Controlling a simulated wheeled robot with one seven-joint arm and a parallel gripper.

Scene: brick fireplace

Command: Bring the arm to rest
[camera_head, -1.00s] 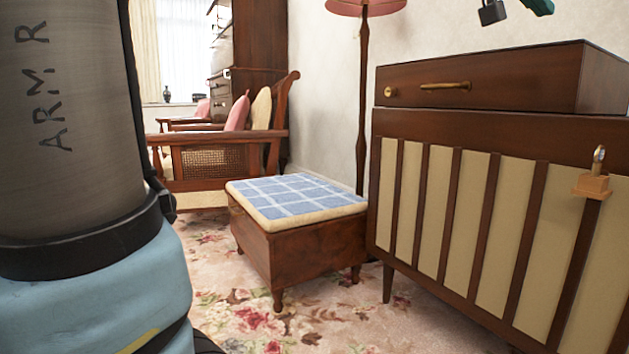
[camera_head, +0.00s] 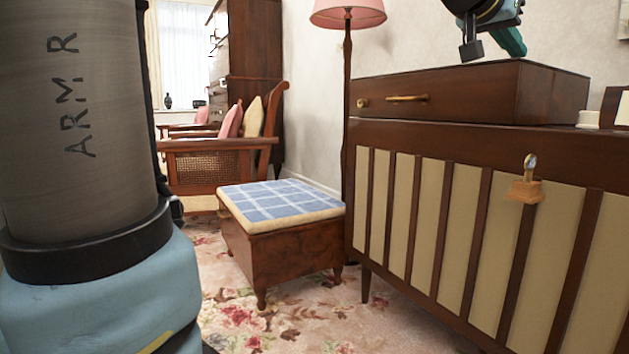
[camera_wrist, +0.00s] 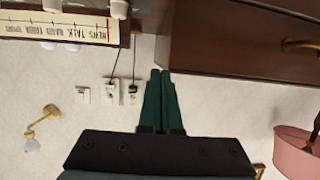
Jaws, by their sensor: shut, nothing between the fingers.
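My gripper (camera_head: 511,42) shows at the top right of the head view, above the small drawer unit, with a green finger visible and the rest cut off by the top edge. In the wrist view my gripper (camera_wrist: 160,72) has its two green fingers together, with nothing between them. They stand out against the pale wall and beside the dark wooden drawer unit (camera_wrist: 235,45). That view looks upside down. My arm's grey and blue lower links fill the left of the head view.
A slatted cabinet (camera_head: 436,205) stands at the right with a drawer unit (camera_head: 450,92) on top. A checked footstool (camera_head: 285,250), an armchair (camera_head: 212,160) and a pink-shaded lamp (camera_head: 348,12) stand beyond. Wall sockets (camera_wrist: 112,93) and a wall light (camera_wrist: 42,122) show in the wrist view. Flowered carpet (camera_head: 310,325) lies clear in front.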

